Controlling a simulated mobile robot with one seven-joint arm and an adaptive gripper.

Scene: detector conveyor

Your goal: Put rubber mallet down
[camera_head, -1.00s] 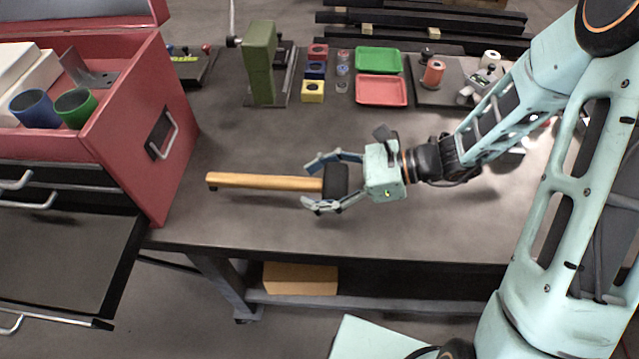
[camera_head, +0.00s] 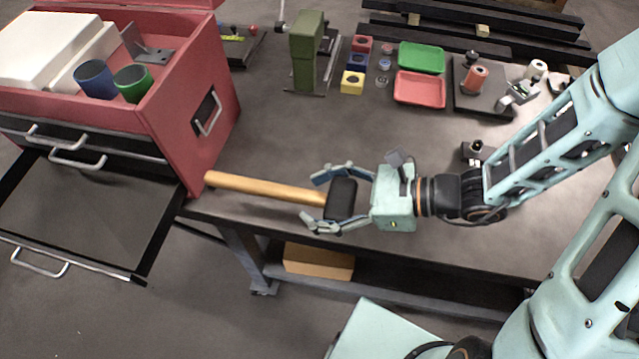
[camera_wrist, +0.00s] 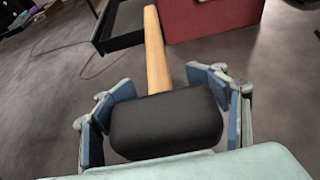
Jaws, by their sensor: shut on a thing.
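The rubber mallet has a black head (camera_head: 341,199) and a light wooden handle (camera_head: 262,188). My gripper (camera_head: 326,198) is around the head, with one finger on each side of it. The handle points left in the head view, toward the red tool chest, over the table's front part. In the wrist view the black head (camera_wrist: 166,118) fills the space between the blue finger pads, and the handle (camera_wrist: 154,50) points away from me. Whether the mallet touches the table top cannot be told.
The red tool chest (camera_head: 190,140) stands at the left with an open, empty drawer (camera_head: 85,215). Green and red trays (camera_head: 420,88), coloured blocks (camera_head: 352,83) and a green upright fixture (camera_head: 305,50) stand at the back. The table middle (camera_head: 290,135) is clear.

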